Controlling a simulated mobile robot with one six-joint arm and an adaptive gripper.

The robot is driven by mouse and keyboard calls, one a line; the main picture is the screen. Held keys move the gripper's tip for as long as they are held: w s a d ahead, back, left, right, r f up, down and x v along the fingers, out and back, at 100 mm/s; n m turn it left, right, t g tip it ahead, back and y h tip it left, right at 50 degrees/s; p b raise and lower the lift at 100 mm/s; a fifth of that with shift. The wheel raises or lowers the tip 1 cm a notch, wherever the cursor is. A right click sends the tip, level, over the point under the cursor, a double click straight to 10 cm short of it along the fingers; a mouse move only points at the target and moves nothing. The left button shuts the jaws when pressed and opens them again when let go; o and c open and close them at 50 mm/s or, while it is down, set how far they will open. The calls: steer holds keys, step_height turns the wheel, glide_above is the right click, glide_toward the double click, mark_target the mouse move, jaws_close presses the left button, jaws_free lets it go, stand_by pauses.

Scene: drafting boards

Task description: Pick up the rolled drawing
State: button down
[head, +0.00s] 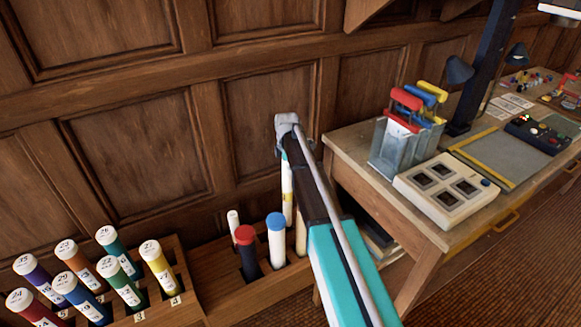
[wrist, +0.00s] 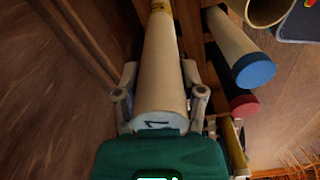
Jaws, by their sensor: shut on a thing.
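The rolled drawing (wrist: 164,62) is a cream roll with a yellow band and a dark mark on its near end. My gripper (wrist: 163,98) is shut on it, with one finger on each side near that end. In the head view the roll (head: 287,186) hangs upright below my wrist, its yellow band showing. My gripper (head: 285,155) is mostly hidden there by my arm. The roll's lower end is above or in the wooden bin (head: 232,292); I cannot tell which.
A red-capped tube (head: 247,258), a blue-capped tube (head: 277,242) and a thin white roll (head: 233,221) stand in the bin. Several numbered tubes fill a rack (head: 180,308) at left. A panelled wall (head: 140,140) is close behind; a workbench (head: 352,150) stands at right.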

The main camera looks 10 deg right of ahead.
steer(key=shift+r+p, duration=0.35)
steer(key=shift+r, duration=0.2)
stand_by(0.4)
step_height(320, 180, up, 28)
steer(key=p, duration=2.8)
steer(key=shift+s+r, duration=0.2)
steer(key=shift+r, duration=0.05)
